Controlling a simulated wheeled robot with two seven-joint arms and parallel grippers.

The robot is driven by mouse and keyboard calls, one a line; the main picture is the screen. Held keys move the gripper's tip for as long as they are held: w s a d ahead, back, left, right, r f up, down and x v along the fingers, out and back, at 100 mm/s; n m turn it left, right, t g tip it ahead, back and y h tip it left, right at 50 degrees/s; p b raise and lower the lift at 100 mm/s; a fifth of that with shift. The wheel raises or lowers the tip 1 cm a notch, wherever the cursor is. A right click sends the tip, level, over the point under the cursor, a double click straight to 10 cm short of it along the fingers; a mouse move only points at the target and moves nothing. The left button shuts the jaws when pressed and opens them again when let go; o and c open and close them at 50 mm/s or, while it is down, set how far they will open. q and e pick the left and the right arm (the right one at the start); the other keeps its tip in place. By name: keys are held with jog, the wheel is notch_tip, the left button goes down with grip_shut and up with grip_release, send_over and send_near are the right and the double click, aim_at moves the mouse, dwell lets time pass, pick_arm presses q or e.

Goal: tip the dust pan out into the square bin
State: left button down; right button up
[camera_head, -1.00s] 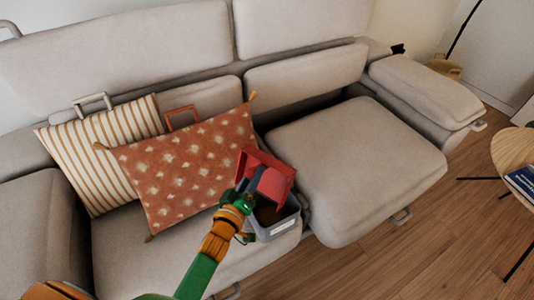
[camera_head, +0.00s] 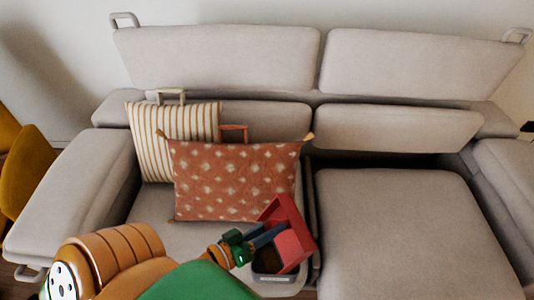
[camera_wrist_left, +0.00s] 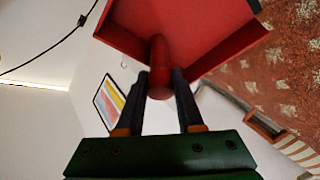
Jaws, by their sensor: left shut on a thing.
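The red dust pan (camera_head: 292,247) is held steeply tilted above the square bin, partly in front of it. The grey bin (camera_head: 277,282) stands on the left sofa seat, with a pale label on its front. Its inside looks dark; I cannot tell what lies in it. My left gripper (camera_head: 262,238) is shut on the pan's handle, just left of the pan. In the left wrist view the fingers (camera_wrist_left: 160,88) close around the red round handle (camera_wrist_left: 158,68), and the pan's tray (camera_wrist_left: 185,28) shows no visible load. My right gripper is not in view.
A rust patterned cushion (camera_head: 235,180) stands right behind the bin and pan, with a striped cushion (camera_head: 172,135) to its left. The right sofa seat (camera_head: 400,235) is clear. A yellow chair (camera_head: 28,175) stands at the far left.

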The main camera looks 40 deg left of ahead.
aim_at(296, 221)
pick_arm(q)
jog(key=w+d+g+p, duration=0.1)
jog(key=w+p, duration=0.1)
jog(key=w+d+g+y+p, duration=0.1)
jog(key=w+g+p, duration=0.1)
jog(key=p, duration=0.1)
jog(key=w+d+m+g+y+p, duration=0.1)
jog(key=w+p, duration=0.1)
jog(key=p, duration=0.1)
jog(key=shift+d+r+g, duration=0.3)
jog(key=shift+d+r, duration=0.05)
jog(key=shift+r, duration=0.05)
jog(key=w+d+f+m+g+y+b, duration=0.1)
jog(key=w+d+f+g+y+b, duration=0.2)
jog(key=w+d+f+g, duration=0.25)
jog(key=shift+y, duration=0.3)
jog(key=r+p, duration=0.1)
jog(key=p, duration=0.1)
jog(key=a+r+p, duration=0.1)
jog(key=r+p, duration=0.2)
jog(key=p, duration=0.1)
jog(key=shift+a+r, duration=0.25)
jog(key=shift+a, duration=0.05)
jog(key=shift+w+f, duration=0.1)
